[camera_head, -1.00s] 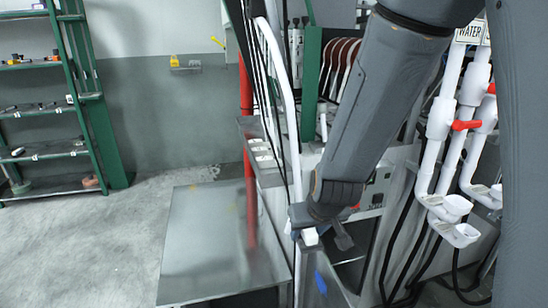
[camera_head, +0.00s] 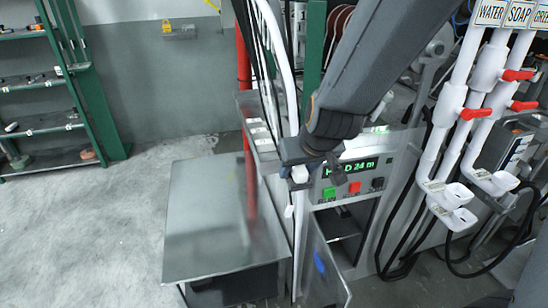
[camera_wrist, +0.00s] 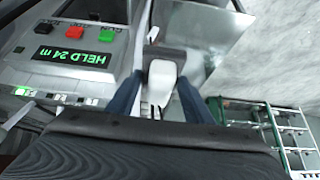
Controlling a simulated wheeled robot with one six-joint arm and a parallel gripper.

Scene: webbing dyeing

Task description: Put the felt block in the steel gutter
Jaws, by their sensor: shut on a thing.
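My gripper (camera_head: 297,172) is shut on a small white block (camera_head: 299,174), which looks like the felt block. In the wrist view, the block (camera_wrist: 162,80) sits between my two blue fingers (camera_wrist: 160,98); part of it is hidden between them. A narrow grey steel trough (camera_head: 262,145), which may be the steel gutter, runs beside the red pipe and has several pale pieces in it. My gripper is right of its near end and a little lower in the head view. Whether the block touches anything else cannot be told.
A white post (camera_head: 283,70) and dark cables stand close by my gripper. A control panel (camera_head: 350,178) reading "HELD 24 m" is to the right, with white pipes and red valves (camera_head: 472,113) beyond. A flat metal platform (camera_head: 215,215) lies lower left; open floor is left of it.

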